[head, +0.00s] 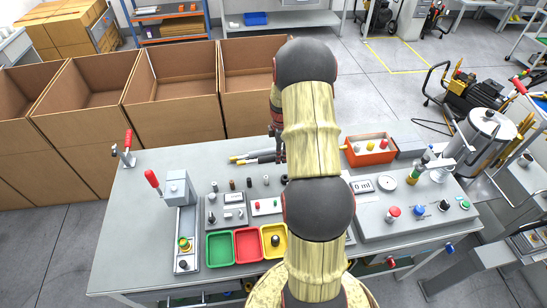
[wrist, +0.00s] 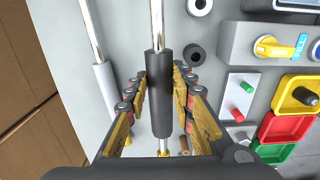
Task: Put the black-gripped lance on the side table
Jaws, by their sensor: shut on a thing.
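The black-gripped lance (wrist: 165,85) lies between my gripper's fingers in the wrist view, with its bright metal tube running up and a yellow end at the bottom. My gripper (wrist: 163,78) is shut on its black grip. In the head view my arm hides most of the gripper (head: 279,140), which is low over the workbench (head: 140,220). Whether the lance is clear of the bench top cannot be told. A grey-gripped lance (wrist: 107,88) lies beside it to the left. I cannot tell for sure which surface is the side table; a pale one (head: 530,178) stands at the far right.
Open cardboard boxes (head: 175,95) stand behind the bench. Red, green (head: 220,248) and yellow trays, test panels and a red-handled clamp (head: 154,180) crowd the bench. An orange bin (head: 370,150) is behind my arm. A steel tank (head: 485,135) and a pressure washer (head: 470,90) stand right.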

